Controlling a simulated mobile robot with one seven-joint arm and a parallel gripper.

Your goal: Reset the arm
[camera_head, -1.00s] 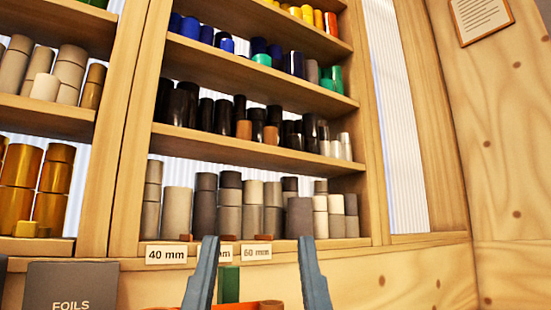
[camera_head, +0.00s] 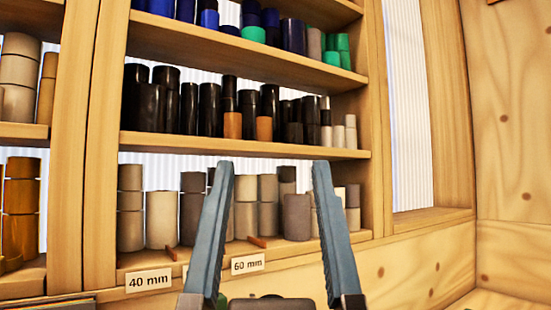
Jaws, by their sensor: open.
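My gripper (camera_head: 270,168) rises from the bottom middle of the head view. Its two blue-grey fingers are spread wide apart with nothing held between them. Behind it, grey and beige foil rolls (camera_head: 161,219) stand on the lowest shelf (camera_head: 215,258). Some of these rolls are partly hidden by the fingers. I cannot tell the distance between the fingertips and the rolls.
Black and copper rolls (camera_head: 208,110) stand on the shelf above, and blue and green ones (camera_head: 292,35) higher up. Labels read 40 mm (camera_head: 149,281) and 60 mm (camera_head: 247,263). Gold rolls (camera_head: 21,197) are at left. A wooden wall (camera_head: 510,120) closes the right side.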

